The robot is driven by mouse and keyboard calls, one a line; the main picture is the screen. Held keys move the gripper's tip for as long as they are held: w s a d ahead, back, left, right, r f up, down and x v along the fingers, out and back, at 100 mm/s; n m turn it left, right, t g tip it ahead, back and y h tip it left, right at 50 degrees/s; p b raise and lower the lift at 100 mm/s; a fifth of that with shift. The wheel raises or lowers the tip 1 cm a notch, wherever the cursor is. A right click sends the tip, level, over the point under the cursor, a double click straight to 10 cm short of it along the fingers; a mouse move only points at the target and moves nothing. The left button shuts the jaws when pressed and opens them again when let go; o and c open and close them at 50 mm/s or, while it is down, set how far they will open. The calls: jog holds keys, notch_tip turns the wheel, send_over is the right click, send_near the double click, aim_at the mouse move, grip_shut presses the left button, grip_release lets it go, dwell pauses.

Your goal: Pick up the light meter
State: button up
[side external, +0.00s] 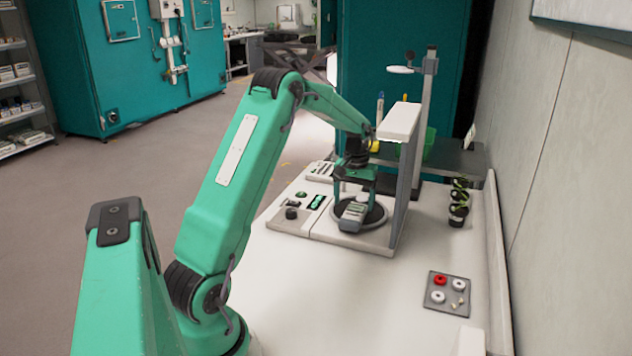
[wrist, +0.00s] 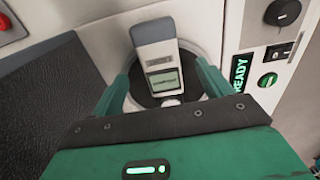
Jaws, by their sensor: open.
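The light meter (wrist: 157,48) is a small handheld device with a grey upper end, a pale body and a small lit screen. In the wrist view it lies over a dark round plate (wrist: 142,98), and in the side view the meter (side external: 354,212) is on the round plate of a white bench instrument. My gripper (side external: 355,197) points down over it. In the wrist view my gripper (wrist: 162,78) is open, with one green finger on each side of the meter. I cannot tell whether either finger touches it. The meter's lower end is partly hidden by my gripper.
The instrument's upright post and white head (side external: 400,121) stand close to the right of my gripper. A control panel (side external: 300,203) with knob and display is to its left. A grey tray (side external: 447,293) with small rings and several dark-lidded containers (side external: 458,207) stand right. The front bench is clear.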

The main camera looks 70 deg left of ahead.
aim_at(353, 214)
jog(key=shift+f, duration=2.35)
jog(key=shift+c, duration=0.5)
jog(key=shift+w, duration=0.1)
jog(key=c, duration=1.2)
jog(key=shift+r, duration=0.15)
jog(key=shift+r, duration=4.95)
